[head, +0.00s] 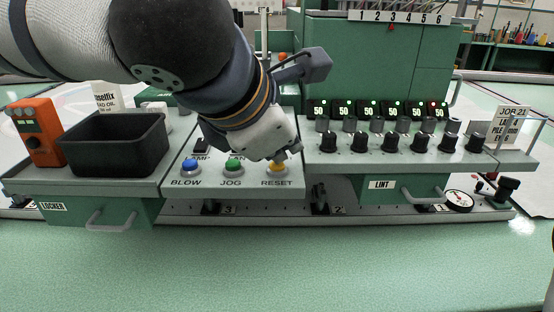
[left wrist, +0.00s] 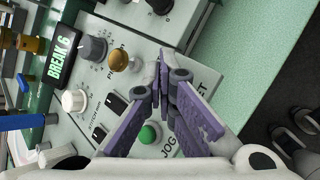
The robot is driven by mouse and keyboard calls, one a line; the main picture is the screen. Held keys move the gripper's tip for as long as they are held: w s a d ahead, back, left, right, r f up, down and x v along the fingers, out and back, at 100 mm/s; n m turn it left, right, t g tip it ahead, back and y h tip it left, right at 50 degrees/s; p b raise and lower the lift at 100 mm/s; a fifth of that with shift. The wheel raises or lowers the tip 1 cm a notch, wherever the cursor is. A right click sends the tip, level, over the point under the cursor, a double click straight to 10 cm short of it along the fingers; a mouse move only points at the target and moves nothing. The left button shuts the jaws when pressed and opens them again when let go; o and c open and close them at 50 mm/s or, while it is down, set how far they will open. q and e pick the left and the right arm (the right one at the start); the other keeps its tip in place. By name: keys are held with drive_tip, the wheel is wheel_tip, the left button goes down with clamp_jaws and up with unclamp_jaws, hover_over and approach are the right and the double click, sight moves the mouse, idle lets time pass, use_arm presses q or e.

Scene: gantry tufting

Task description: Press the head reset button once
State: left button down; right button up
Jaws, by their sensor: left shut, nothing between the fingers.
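The yellow RESET button (head: 277,171) is at the right end of the button row on the sloped grey panel (head: 210,183). My left gripper (head: 279,156) is shut and empty, reaching down from the upper left with its fingertips right at the yellow button. Whether they touch it I cannot tell. In the left wrist view the shut fingers (left wrist: 166,75) point at the panel and hide the reset button; only the end of its label shows. The green JOG button (head: 233,166) is left of it and also shows in the left wrist view (left wrist: 149,133). My right gripper is not in view.
The blue BLOW button (head: 191,168) is farther left. A black bin (head: 115,142) and an orange device (head: 37,133) stand at the left. Black knobs (head: 376,141) under lit displays line the right. In the left wrist view a display (left wrist: 60,62) reads BREAK 6.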

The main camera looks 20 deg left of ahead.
sight(282, 166)
use_arm(q)
drive_tip(key=shift+f, duration=0.2)
drive_tip(key=shift+r, duration=1)
drive_tip(key=shift+r, duration=2.5)
